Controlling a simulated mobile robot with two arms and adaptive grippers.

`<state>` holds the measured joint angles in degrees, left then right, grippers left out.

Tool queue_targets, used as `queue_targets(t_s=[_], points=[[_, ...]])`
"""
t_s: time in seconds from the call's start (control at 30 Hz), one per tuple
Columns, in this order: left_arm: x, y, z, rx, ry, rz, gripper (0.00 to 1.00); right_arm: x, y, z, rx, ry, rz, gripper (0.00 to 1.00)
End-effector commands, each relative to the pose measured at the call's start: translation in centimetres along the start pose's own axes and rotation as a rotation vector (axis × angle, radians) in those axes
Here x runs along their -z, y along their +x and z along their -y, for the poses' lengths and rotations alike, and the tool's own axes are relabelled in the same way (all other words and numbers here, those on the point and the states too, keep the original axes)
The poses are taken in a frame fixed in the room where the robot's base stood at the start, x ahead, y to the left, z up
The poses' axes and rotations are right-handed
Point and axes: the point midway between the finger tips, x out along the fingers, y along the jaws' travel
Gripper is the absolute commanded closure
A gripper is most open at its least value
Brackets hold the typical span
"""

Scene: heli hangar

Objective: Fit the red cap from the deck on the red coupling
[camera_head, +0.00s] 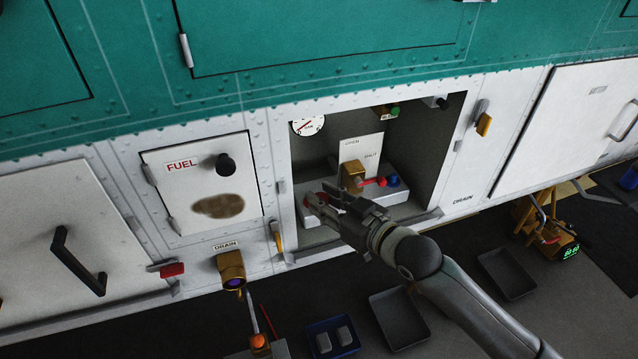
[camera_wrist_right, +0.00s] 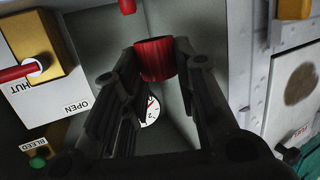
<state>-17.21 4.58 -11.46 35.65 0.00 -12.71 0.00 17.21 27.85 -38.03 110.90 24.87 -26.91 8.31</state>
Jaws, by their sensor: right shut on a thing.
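My right gripper (camera_head: 332,198) reaches into the open bay in the white panel. In the right wrist view, it (camera_wrist_right: 155,72) is shut on a red cylinder, the red cap (camera_wrist_right: 153,60), held at the fingertips. A second red piece (camera_wrist_right: 127,6) shows at the top edge of that view, apart from the cap; it is cut off, so I cannot tell if it is the red coupling. My left gripper is not in view.
In the bay are a brass valve (camera_head: 352,177) with a red handle, a blue knob (camera_head: 393,181) and a gauge (camera_head: 308,125). The bay's side walls stand close around my gripper. Below lie grey trays (camera_head: 400,318) and a blue tray (camera_head: 354,346).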

Motion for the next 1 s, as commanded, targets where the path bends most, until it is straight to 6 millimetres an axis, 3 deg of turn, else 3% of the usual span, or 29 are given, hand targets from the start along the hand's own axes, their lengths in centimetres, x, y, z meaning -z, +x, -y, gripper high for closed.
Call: queue_targets(t_s=[1.0], points=[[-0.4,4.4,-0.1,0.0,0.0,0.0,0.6,-0.3,6.2,-2.5,0.0,-0.001,0.0,0.85]])
